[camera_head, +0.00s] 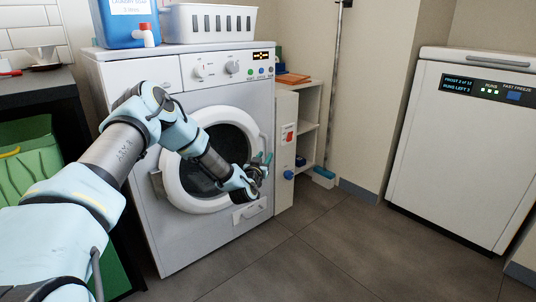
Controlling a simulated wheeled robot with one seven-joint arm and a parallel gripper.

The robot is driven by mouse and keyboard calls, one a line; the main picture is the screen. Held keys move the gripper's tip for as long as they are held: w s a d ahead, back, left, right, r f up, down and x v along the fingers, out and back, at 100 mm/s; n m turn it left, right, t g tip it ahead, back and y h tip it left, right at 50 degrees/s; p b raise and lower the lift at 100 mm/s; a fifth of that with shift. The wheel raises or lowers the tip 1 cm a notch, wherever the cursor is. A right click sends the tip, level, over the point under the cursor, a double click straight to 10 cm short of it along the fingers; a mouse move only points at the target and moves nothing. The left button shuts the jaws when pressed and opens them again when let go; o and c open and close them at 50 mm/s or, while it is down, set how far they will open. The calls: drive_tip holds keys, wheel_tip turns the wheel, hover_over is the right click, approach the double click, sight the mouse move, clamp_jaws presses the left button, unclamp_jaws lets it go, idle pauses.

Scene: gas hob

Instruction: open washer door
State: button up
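The white front-loading washer (180,245) stands at the middle left. Its round door, with a white ring (197,204) and dark glass (226,140), looks closed against the front. A hinge-like bracket shows at the door's left edge. My arm reaches across the door from the left and hides part of the ring and glass.
A blue detergent jug (128,22) and a white basket (210,23) stand on the washer. A narrow shelf unit (287,125) is close on its right. A green bin (25,165) is at left. A white freezer (455,150) is far right. The tiled floor (330,250) in front is clear.

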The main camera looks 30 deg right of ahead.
drive_tip(key=b+x, duration=0.1)
drive_tip(key=x, duration=0.5)
drive_tip(key=shift+d, duration=0.2)
drive_tip(key=shift+w, duration=0.15)
clamp_jaws()
drive_tip(key=shift+f, duration=0.1)
idle(1.0)
